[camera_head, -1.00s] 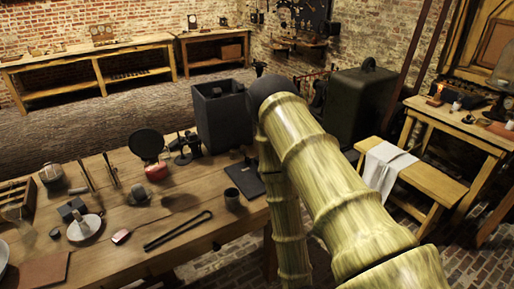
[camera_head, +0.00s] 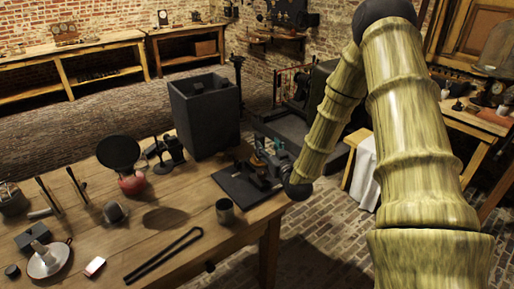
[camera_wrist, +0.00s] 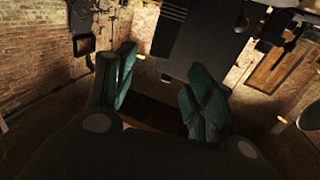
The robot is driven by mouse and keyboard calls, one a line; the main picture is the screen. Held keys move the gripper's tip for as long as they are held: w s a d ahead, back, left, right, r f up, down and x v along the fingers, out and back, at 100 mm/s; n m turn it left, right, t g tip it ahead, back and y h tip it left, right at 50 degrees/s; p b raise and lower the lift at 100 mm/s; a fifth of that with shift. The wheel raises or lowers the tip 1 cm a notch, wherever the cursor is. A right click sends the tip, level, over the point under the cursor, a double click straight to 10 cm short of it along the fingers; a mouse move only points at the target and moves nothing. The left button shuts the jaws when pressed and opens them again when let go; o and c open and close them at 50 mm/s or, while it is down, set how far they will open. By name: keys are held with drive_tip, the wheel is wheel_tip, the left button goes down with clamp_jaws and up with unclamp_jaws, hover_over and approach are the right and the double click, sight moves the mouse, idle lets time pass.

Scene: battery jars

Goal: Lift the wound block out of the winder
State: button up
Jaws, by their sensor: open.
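A dark flat board with a small dark fixture on it, which looks like the winder (camera_head: 238,188), lies at the right end of the wooden bench in the head view. My gripper (camera_head: 262,152) is at the fixture's far right side, at the bench's edge. In the wrist view my gripper (camera_wrist: 160,95) shows two teal fingers spread wide apart with nothing held between them. A dark brown surface shows beyond the gap. I cannot make out the wound block clearly; my gripper and the shadows hide part of the fixture.
A tall dark open box (camera_head: 205,118) stands close behind the board. A grey metal cup (camera_head: 225,211) stands in front of it. Long black tongs (camera_head: 165,255), a round dark disc on a red base (camera_head: 120,155) and a white dish (camera_head: 48,262) are further left.

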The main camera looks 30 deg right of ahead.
sight(262, 137)
drive_tip(key=w, duration=0.1)
drive_tip(key=w+d, duration=0.1)
drive_tip(key=w+p, duration=0.1)
drive_tip(key=shift+w+d, duration=0.3)
drive_tip(key=shift+w+r+p, duration=0.1)
drive_tip(key=shift+w+p, duration=0.25)
drive_tip(key=shift+w, duration=0.35)
drive_tip(key=shift+w+d+p, duration=0.2)
drive_tip(key=shift+w+p, duration=0.5)
drive_tip(key=shift+w, duration=1.4)
drive_tip(key=shift+c, duration=0.4)
clamp_jaws()
